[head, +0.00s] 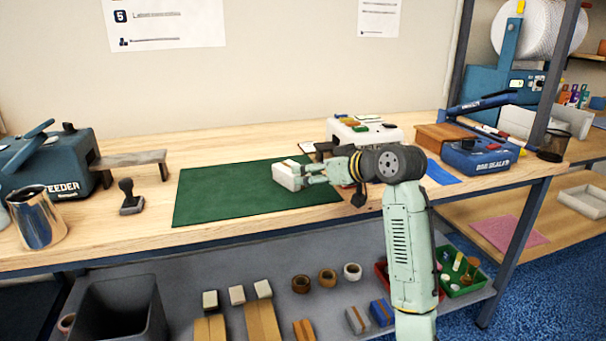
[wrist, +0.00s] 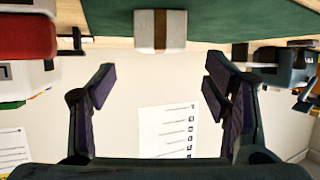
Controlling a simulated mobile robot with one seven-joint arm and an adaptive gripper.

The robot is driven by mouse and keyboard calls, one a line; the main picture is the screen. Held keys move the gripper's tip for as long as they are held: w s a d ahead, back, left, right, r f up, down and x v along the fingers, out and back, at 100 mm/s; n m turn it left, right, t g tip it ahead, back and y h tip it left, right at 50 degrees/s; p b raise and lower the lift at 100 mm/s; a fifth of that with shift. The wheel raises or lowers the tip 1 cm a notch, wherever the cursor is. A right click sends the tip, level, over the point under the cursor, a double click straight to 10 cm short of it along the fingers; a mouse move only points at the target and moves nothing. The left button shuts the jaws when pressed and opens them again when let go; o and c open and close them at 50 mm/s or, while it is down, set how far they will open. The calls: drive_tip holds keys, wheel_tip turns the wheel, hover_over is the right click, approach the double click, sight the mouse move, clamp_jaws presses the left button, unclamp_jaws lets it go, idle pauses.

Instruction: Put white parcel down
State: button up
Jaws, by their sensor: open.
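The white parcel (head: 289,177) is a small white box with a brown tape stripe. It sits on the green mat (head: 225,195), toward the mat's right part. It also shows at the top middle of the wrist view (wrist: 144,32), where the scene appears upside down. My gripper (head: 314,173) is just to the right of the parcel in the head view. In the wrist view my gripper (wrist: 161,70) has its two fingers spread wide, with nothing between them. The parcel appears just beyond the fingertips, apart from them.
A white device with coloured tops (head: 362,131) stands behind my arm. A blue bar sealer (head: 480,158) is at the right. A stamp (head: 130,198), a metal jug (head: 36,217) and a blue feeder (head: 50,165) stand at the left. The mat's left half is clear.

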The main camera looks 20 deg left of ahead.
drive_tip(key=shift+v, duration=0.95)
drive_tip(key=shift+a, duration=0.1)
